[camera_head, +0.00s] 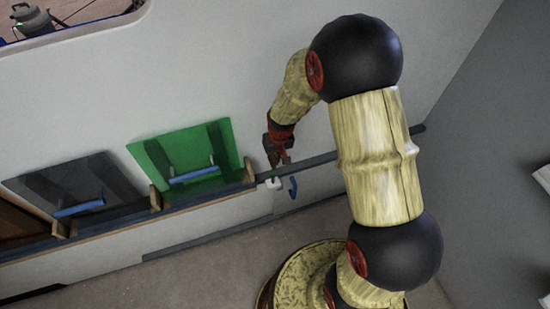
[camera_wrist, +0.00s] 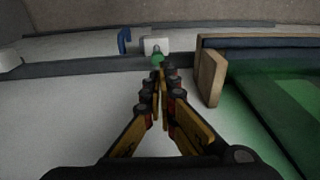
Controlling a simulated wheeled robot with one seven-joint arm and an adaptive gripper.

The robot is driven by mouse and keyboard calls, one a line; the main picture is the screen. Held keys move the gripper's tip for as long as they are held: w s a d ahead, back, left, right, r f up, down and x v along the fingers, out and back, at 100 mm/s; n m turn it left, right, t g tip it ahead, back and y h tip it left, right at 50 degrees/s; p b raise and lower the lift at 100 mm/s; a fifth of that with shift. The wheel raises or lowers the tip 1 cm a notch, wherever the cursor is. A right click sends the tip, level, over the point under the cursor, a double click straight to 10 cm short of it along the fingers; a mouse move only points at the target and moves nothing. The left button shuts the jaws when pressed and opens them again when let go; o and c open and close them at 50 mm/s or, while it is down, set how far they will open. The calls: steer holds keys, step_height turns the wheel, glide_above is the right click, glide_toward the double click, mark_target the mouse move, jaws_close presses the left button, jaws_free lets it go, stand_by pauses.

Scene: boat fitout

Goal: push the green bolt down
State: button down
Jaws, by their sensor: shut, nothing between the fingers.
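The green bolt (camera_wrist: 157,59) is a small green piece with a pale metal knob, by the dark rail, in front of a white block (camera_wrist: 156,46) in the wrist view. My gripper (camera_wrist: 161,72) is shut and empty, its fingertips just short of the bolt in that picture. I cannot tell whether they touch it. In the head view my gripper (camera_head: 281,160) points down at the rail, just above the white block (camera_head: 273,184). The bolt is too small or hidden to make out clearly there.
A green panel (camera_head: 158,160) with a blue handle (camera_head: 193,175) stands left of my gripper, and a dark panel (camera_head: 95,183) lies farther left. A wooden block (camera_head: 250,170) is close beside the gripper. A blue hook (camera_head: 293,187) hangs below the rail (camera_head: 318,161).

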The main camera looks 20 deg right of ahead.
mark_target(273, 174)
steer(key=f, duration=0.2)
steer(key=f+b, duration=0.1)
steer(key=f, duration=0.2)
steer(key=w+f+b, duration=0.1)
steer(key=f, duration=0.2)
steer(key=shift+a, duration=0.2)
steer(key=shift+f, duration=0.2)
steer(key=shift+f+b, duration=1.2)
steer(key=shift+f, duration=0.75)
steer(key=shift+r, duration=0.2)
steer(key=shift+r+p, duration=0.25)
steer(key=shift+p, duration=0.1)
step_height(273, 174, up, 13)
steer(key=s+p, duration=0.1)
steer(key=p, duration=0.3)
steer(key=shift+s+d+p, duration=0.3)
steer(key=shift+s+d, duration=0.05)
steer(key=shift+r, duration=0.1)
